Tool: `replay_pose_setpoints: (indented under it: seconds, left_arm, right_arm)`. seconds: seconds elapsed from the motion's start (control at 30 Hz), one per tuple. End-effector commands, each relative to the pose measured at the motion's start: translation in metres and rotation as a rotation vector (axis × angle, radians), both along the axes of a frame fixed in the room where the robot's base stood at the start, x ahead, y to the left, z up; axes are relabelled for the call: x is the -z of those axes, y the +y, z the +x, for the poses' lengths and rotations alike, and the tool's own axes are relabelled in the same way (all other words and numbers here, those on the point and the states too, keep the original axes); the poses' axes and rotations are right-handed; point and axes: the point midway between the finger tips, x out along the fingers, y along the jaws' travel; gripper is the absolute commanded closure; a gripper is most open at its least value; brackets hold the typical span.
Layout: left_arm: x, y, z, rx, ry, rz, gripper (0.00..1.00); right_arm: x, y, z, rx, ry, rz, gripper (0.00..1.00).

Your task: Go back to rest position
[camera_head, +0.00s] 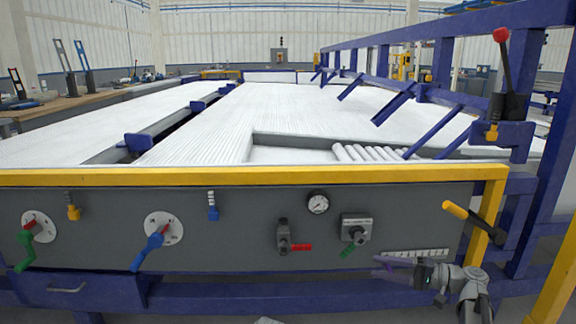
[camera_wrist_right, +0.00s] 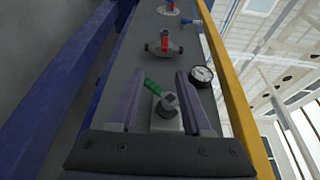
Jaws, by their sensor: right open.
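My right gripper (camera_head: 384,267) is open and empty in front of the lower right of the grey control panel (camera_head: 110,258). My left gripper is in neither view.
The panel carries a gauge (camera_head: 317,203), a red-handled valve (camera_head: 283,238), a blue crank (camera_head: 152,247) and a green crank (camera_head: 25,245). A yellow lever (camera_head: 456,211) juts out above my right arm. White pipes (camera_head: 375,153) lie behind the yellow rail (camera_head: 250,176).

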Motion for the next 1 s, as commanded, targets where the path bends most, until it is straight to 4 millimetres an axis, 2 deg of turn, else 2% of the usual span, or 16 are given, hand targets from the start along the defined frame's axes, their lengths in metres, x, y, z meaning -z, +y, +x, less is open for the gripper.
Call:
replay_pose_setpoints:
  seconds: [0.27, 0.37, 0.57, 0.67, 0.8, 0.9, 1.0]
  left_arm:
    - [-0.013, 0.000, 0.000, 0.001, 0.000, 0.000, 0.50]
    - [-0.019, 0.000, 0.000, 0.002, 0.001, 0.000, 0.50]
    - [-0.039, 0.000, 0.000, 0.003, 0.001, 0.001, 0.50]
    - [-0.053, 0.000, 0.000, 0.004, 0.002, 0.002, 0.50]
    - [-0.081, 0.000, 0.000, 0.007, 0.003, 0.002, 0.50]
    - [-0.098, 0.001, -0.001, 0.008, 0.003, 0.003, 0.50]
    - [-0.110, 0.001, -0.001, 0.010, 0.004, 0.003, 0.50]
  right_arm:
    - [0.013, 0.042, -0.009, -0.056, 0.053, -0.107, 0.51]
    - [0.021, 0.063, -0.015, -0.087, 0.079, -0.168, 0.51]
    - [0.044, 0.120, -0.041, -0.180, 0.145, -0.368, 0.51]
    - [0.058, 0.151, -0.064, -0.245, 0.177, -0.511, 0.51]
    - [0.078, 0.192, -0.113, -0.363, 0.202, -0.802, 0.51]
    - [0.088, 0.204, -0.147, -0.439, 0.193, -1.027, 0.51]
    - [0.091, 0.206, -0.169, -0.491, 0.166, -1.214, 0.51]
